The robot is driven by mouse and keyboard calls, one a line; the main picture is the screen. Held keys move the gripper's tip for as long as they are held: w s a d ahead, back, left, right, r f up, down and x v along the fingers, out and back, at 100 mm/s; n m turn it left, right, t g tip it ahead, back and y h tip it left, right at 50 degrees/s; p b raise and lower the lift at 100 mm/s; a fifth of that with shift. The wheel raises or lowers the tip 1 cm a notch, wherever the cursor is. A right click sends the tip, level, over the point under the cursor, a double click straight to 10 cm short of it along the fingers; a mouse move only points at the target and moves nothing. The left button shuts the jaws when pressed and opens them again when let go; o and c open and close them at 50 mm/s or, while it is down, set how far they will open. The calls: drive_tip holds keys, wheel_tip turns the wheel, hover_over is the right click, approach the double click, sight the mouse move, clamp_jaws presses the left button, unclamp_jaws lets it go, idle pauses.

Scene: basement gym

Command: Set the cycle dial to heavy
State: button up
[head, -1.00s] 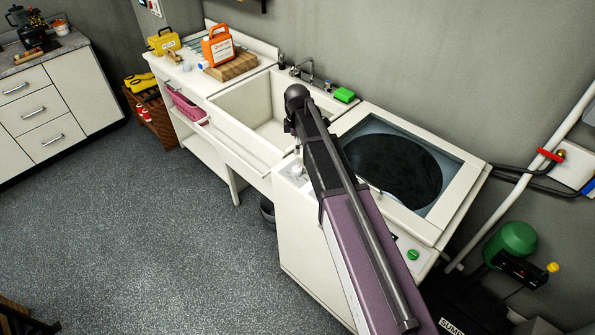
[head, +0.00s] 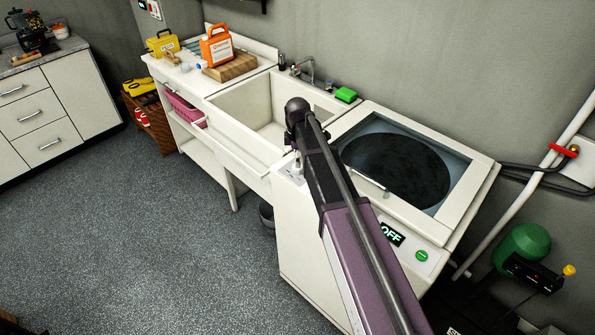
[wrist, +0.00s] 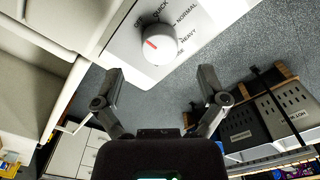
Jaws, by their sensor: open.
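The white round cycle dial (wrist: 158,43) is on the washer's pale control panel (wrist: 201,18). A red mark is on the left part of its face. In the head view my arm covers much of the washer's (head: 300,245) front panel and most of the gripper.
The washer's dark round lid window (head: 397,168) is closed. A lit OFF display (head: 393,235) and green button (head: 421,256) are at the panel's right end. A sink (head: 245,105) adjoins on the left. Floor in front is clear.

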sight(297, 169)
drive_tip(key=shift+f+b, duration=1.9)
drive_tip(key=shift+f, duration=0.35)
drive_tip(key=c, duration=1.1)
